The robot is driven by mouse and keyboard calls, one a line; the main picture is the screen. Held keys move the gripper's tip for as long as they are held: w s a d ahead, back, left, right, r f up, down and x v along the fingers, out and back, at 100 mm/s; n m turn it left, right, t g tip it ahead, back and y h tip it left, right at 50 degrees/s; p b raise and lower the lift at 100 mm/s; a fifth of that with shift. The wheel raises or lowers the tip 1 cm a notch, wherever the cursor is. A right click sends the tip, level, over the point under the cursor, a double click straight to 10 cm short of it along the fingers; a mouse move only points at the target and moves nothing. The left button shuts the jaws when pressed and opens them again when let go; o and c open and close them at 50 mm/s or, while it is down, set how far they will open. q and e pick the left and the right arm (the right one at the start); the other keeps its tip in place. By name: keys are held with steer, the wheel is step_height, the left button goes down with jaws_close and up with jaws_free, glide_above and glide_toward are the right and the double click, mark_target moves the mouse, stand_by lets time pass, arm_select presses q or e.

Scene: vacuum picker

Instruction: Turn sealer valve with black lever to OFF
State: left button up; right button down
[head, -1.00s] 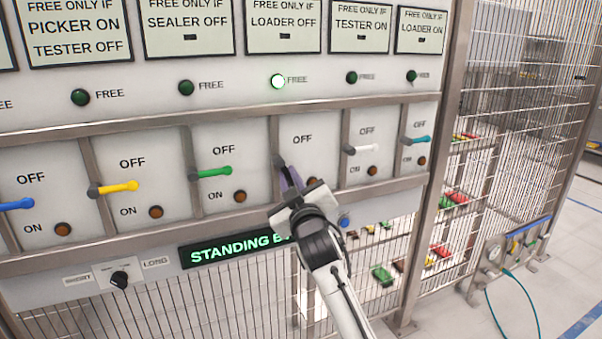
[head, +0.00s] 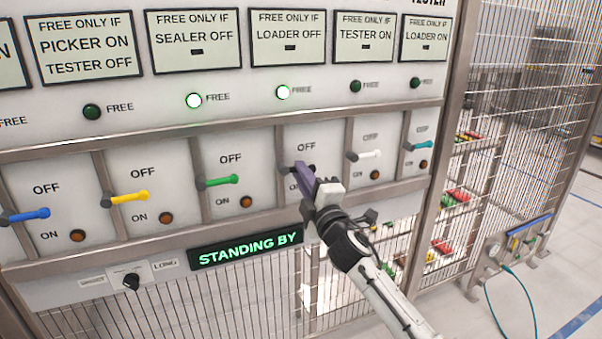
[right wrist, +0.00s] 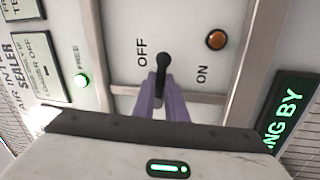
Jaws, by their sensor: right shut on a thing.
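The black lever (head: 312,167) is on the panel section below the sign "FREE ONLY IF LOADER OFF". In the right wrist view its dark knob (right wrist: 163,61) sticks out past my purple fingers, between the words OFF and ON. The lever lies about level, crosswise between those words. My right gripper (head: 301,174) is shut on the lever, and its fingers hide part of the lever in the head view. The fingers also show in the right wrist view (right wrist: 160,92). My left gripper is not in view.
Blue (head: 27,215), yellow (head: 130,198) and green (head: 222,182) levers are to the left; white (head: 368,155) and teal (head: 420,146) ones to the right. Metal posts separate the sections. The "STANDING BY" display (head: 246,249) is below. Two FREE lamps glow green, including one above the black lever (head: 283,92).

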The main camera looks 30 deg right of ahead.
steer(key=shift+d+r+n+y+p, duration=0.1)
steer(key=shift+r+n+y+p, duration=0.25)
steer(key=shift+n, duration=0.55)
steer(key=shift+r, duration=0.1)
steer(key=c, duration=1.8)
jaws_free()
steer(key=s+f+b, duration=0.1)
steer(key=s+f, duration=0.1)
steer(key=s, duration=0.8)
steer(key=shift+a, duration=0.4)
steer(key=shift+f, duration=0.2)
